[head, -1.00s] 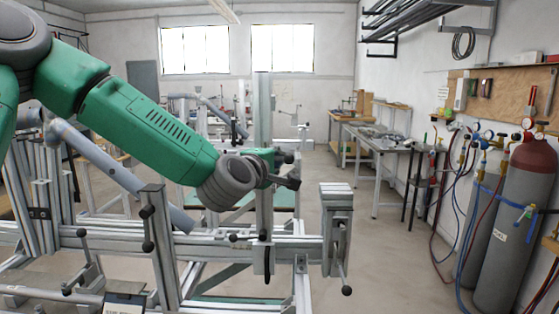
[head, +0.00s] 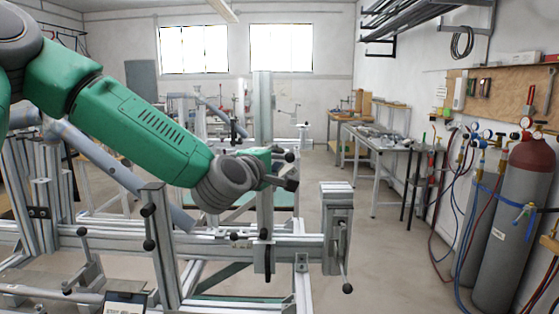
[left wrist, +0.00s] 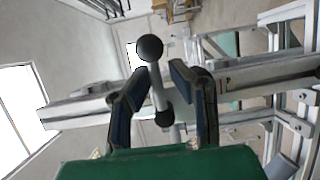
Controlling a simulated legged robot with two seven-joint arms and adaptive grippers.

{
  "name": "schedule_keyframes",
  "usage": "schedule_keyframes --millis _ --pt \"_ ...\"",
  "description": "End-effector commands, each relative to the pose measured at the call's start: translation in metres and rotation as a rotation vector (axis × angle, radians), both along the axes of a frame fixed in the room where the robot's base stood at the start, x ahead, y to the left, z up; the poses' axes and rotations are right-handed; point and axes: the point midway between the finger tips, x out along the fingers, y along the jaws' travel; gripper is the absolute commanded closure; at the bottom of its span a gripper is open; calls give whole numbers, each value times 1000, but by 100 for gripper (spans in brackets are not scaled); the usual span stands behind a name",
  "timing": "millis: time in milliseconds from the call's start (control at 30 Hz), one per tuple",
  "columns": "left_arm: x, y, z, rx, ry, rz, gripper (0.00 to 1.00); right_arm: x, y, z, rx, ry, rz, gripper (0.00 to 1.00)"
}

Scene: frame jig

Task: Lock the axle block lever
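My left gripper (head: 287,178) is at the upright post of the frame jig (head: 264,120), above the horizontal beam. In the left wrist view its two fingers (left wrist: 163,95) are spread apart. A lever with a black ball knob (left wrist: 149,47) and a light metal shank stands between the fingers, with gaps visible beside it. A black end shows at the shank's lower part. In the head view this lever is hard to make out behind the gripper. Whether it is locked cannot be told. My right gripper is not in view.
The jig's horizontal beam (head: 210,246) runs below my arm to an end block (head: 337,205) with a hanging ball-ended handle (head: 347,288). Several other dark-knobbed levers sit along the jig. Gas cylinders (head: 510,225) and a workbench (head: 378,142) stand at the right. Floor between is clear.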

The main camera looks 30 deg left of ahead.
Motion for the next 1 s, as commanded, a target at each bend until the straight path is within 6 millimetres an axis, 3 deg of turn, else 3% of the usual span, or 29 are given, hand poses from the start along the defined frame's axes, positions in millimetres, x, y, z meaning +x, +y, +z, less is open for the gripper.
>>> schedule_keyframes --millis 200,400,1000 --pt "-37 -8 2 1 1 -3 82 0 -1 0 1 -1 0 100" --pt "-59 -11 2 -1 3 -1 82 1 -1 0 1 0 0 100" --pt "-63 -11 1 1 4 -2 82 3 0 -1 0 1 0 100"
